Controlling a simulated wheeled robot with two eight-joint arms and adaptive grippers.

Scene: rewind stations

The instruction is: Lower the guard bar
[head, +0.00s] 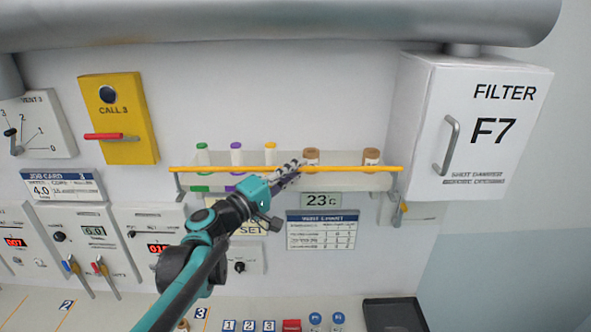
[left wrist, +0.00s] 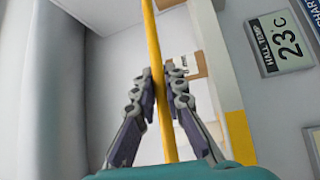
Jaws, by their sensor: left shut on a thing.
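The guard bar (head: 225,168) is a thin yellow rod running level across the front of the wall shelf (head: 340,182), in front of the bottles' lower parts. A grey arm carries it at each end. My left gripper (head: 297,165) reaches up to the bar near its middle. In the left wrist view, the fingers (left wrist: 160,78) are closed on the yellow bar (left wrist: 151,35), one on each side. The gripper hides a short part of the bar and shelf in the head view. My right gripper is in neither view.
Several bottles with green, purple, yellow and brown tops stand on the shelf, including a brown one (head: 371,157). A white filter box (head: 470,125) juts out to the right. A yellow call box (head: 117,120) is at left. A counter (head: 255,310) with small items lies below.

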